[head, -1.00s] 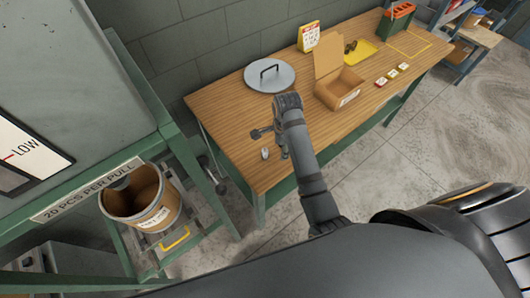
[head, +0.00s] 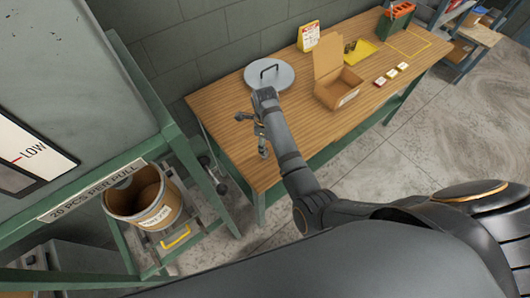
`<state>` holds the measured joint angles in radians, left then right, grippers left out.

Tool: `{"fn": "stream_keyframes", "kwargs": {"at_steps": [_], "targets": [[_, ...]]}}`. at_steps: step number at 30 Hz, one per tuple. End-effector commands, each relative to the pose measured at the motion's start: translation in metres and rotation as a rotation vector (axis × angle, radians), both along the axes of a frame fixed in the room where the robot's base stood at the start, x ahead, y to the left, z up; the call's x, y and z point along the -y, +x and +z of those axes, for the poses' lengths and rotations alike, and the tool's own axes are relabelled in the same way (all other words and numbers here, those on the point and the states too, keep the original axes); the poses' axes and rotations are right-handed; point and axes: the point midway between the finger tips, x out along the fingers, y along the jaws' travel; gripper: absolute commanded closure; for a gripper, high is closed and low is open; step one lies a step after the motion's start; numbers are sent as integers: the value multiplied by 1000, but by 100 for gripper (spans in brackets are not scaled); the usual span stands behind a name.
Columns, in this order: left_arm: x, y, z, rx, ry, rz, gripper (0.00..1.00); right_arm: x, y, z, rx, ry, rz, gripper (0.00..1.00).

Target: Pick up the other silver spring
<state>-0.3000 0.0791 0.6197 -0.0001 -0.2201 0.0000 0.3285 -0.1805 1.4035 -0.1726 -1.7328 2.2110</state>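My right gripper (head: 257,136) is over the near left part of the wooden workbench (head: 225,135), with its arm coming in from the lower right. A small silver piece, likely the silver spring (head: 263,152), shows at the lower end of the gripper, close to the bench top. It is too small, and too much covered by the fingers, to tell whether they are open or shut on it. My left gripper is not in view.
A round grey lid (head: 268,76) with a handle lies behind the gripper. An open cardboard box (head: 338,88), a yellow tray (head: 361,51) and small labelled blocks (head: 391,73) stand to the right. A labelled bucket (head: 148,199) sits under the machine at left.

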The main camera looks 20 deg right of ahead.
Motion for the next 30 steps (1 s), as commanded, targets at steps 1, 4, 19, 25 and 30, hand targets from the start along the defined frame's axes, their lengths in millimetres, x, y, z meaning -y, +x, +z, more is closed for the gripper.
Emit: {"fn": "stream_keyframes", "kwargs": {"at_steps": [1,4,19,25,30], "targets": [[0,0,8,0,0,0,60,0,-3,-4,-6,0,1,48],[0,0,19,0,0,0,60,-1,-7,-21,-8,-1,1,48],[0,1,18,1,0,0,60,-1,-5,-48,-1,0,0,62],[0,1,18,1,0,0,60,-1,-5,-48,-1,0,0,89],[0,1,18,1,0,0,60,-1,-5,-48,-1,0,0,100]]}}
